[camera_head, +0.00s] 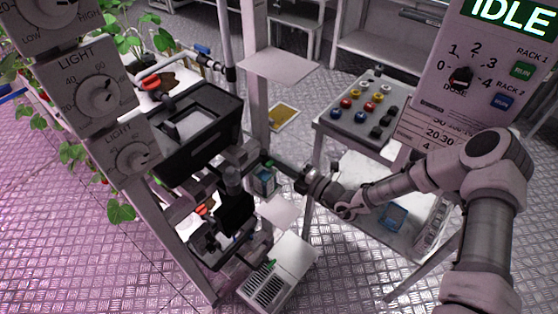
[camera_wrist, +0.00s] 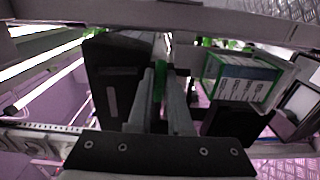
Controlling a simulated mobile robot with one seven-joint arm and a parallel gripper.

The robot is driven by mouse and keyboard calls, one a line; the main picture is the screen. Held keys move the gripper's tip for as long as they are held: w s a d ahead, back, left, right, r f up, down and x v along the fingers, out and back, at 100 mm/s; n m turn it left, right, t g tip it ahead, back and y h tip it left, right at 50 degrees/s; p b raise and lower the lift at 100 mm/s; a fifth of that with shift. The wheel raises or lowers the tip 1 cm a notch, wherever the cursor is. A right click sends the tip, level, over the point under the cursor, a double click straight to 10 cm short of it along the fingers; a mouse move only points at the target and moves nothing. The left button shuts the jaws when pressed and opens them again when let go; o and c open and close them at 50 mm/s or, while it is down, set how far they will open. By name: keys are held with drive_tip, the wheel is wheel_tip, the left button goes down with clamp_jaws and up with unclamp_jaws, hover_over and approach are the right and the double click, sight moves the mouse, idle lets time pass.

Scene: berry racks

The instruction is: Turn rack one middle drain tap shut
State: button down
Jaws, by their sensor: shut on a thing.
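My gripper (camera_wrist: 161,88) reaches in from the right, low beside the rack, and also shows in the head view (camera_head: 270,164). In the wrist view its two fingers are close together around a narrow green tap handle (camera_wrist: 159,80). Most of the handle is hidden between the fingers, so its exact angle is unclear. The tap's body is hidden too. Other tap handles show in the head view: an upper orange one (camera_head: 151,82), a lower orange one (camera_head: 202,209), a blue one (camera_head: 203,49) and a low green one (camera_head: 271,265).
A green and blue box (camera_wrist: 240,78) stands close to the right of my fingers. A dark block (camera_wrist: 112,80) is close on the left. A black tray (camera_head: 205,140) sits on the rack. A bench with coloured knobs (camera_head: 340,112) is on the right.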

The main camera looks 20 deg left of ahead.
idle(0.3)
drive_tip(key=c, duration=0.8)
unclamp_jaws()
drive_tip(key=shift+c, duration=0.2)
drive_tip(key=shift+d, duration=0.15)
drive_tip(key=v, duration=1.7)
drive_tip(key=shift+p, duration=0.3)
drive_tip(key=shift+s+r, duration=0.1)
drive_tip(key=shift+r, duration=0.05)
